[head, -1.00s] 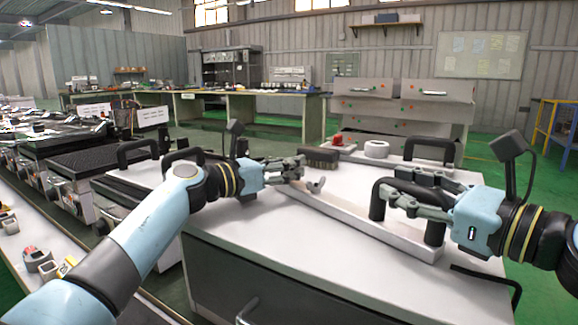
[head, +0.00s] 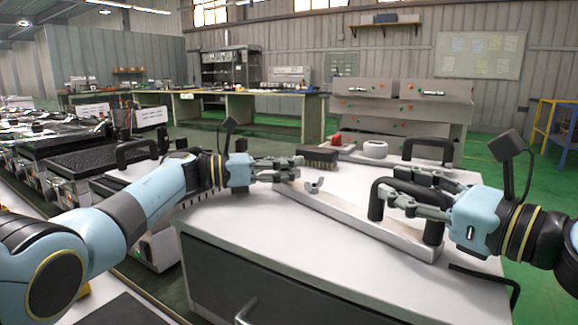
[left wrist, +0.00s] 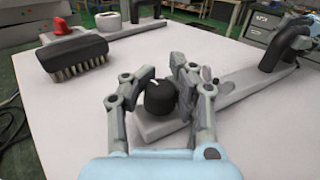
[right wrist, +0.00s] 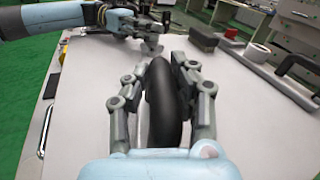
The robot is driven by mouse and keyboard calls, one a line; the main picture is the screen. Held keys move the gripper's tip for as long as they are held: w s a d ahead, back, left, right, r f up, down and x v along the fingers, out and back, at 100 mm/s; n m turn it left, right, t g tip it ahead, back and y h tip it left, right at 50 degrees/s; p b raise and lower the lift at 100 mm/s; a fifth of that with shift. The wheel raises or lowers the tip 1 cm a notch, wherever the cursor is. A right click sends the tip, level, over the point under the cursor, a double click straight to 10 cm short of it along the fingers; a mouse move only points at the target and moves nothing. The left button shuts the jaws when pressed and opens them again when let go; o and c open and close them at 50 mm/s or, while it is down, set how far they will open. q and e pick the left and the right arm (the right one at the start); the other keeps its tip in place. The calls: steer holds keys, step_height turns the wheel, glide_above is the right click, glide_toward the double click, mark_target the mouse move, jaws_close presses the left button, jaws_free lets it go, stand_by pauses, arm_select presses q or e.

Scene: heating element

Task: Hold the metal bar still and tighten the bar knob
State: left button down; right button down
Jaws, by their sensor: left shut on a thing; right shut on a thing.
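The metal bar (head: 340,213) lies flat on the white cabinet top, with a black arched handle (head: 376,203) at its near right end. My right gripper (head: 388,188) is shut on this handle, which fills the space between its fingers in the right wrist view (right wrist: 160,100). The black knob (left wrist: 158,100), with a white mark on top, stands at the bar's other end. My left gripper (head: 297,168) is shut on the knob, with one finger on each side in the left wrist view. In the head view the fingers hide the knob. A small metal wing piece (head: 314,186) stands on the bar nearby.
A black brush (head: 318,157), a red-topped part (head: 337,139) and a white roll (head: 375,149) sit behind the bar. Another bar with a black handle (head: 428,143) lies at the back. The front of the white top (head: 260,220) is clear.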

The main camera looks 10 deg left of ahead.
arm_select(q)
steer(key=shift+w+a+f+m+g, duration=0.2)
steer(key=shift+a+m+g, duration=0.25)
steer(key=shift+g, duration=0.25)
steer(key=shift+s+m+g+h, duration=0.1)
steer(key=shift+m+g+h, duration=0.2)
steer(key=shift+h, duration=0.1)
steer(key=c, duration=1.2)
jaws_free()
steer(key=shift+d, duration=0.1)
steer(key=shift+o, duration=1.1)
steer(key=shift+d+r, duration=0.15)
steer(key=v, duration=1.2)
